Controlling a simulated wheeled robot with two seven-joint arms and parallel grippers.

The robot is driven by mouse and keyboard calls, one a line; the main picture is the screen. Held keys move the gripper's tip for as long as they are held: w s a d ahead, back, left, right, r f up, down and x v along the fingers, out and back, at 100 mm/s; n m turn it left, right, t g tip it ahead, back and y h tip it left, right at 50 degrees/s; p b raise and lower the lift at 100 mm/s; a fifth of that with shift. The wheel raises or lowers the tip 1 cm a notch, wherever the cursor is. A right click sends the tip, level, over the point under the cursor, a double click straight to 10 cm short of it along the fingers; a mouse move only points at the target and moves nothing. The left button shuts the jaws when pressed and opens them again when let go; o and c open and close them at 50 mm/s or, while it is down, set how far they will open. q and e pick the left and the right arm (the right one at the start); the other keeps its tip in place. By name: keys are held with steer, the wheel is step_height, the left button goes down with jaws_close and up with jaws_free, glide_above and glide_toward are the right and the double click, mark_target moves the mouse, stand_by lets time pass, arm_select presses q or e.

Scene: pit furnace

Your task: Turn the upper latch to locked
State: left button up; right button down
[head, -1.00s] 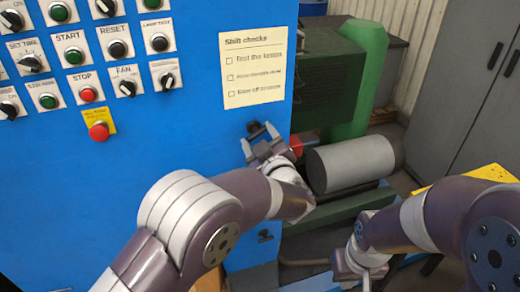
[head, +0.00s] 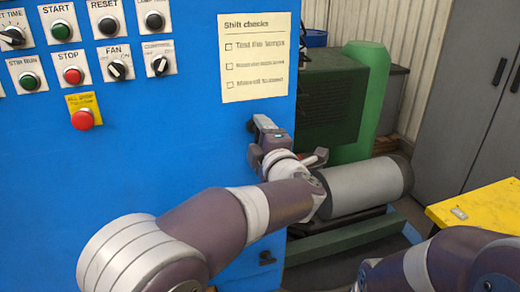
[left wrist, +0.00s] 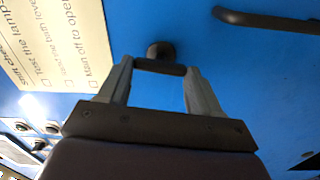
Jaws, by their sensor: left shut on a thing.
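The upper latch (left wrist: 160,67) is a small black handle with a round dark hub (left wrist: 160,50) on the blue panel. In the left wrist view its bar spans the gap between the two grey fingertips. My left gripper (head: 263,128) is shut on this latch at the right edge of the panel. In the head view the gripper hides most of the latch. A lower black latch (head: 266,258) is on the panel below my left forearm. My right gripper is out of view; only part of my right arm shows at the bottom right.
The blue panel (head: 170,160) carries several buttons and knobs, a red button on a yellow plate (head: 82,117), and a shift-checks notice (head: 254,56). A grey cylinder (head: 365,188) and green machinery (head: 362,100) stand right of it. A yellow surface (head: 480,205) is at the right.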

arm_select(q)
steer(key=shift+f+n+b, duration=0.1)
steer(key=shift+n+b, duration=0.7)
steer(key=o, duration=1.1)
steer(key=shift+w, duration=0.1)
steer(key=shift+c, duration=0.2)
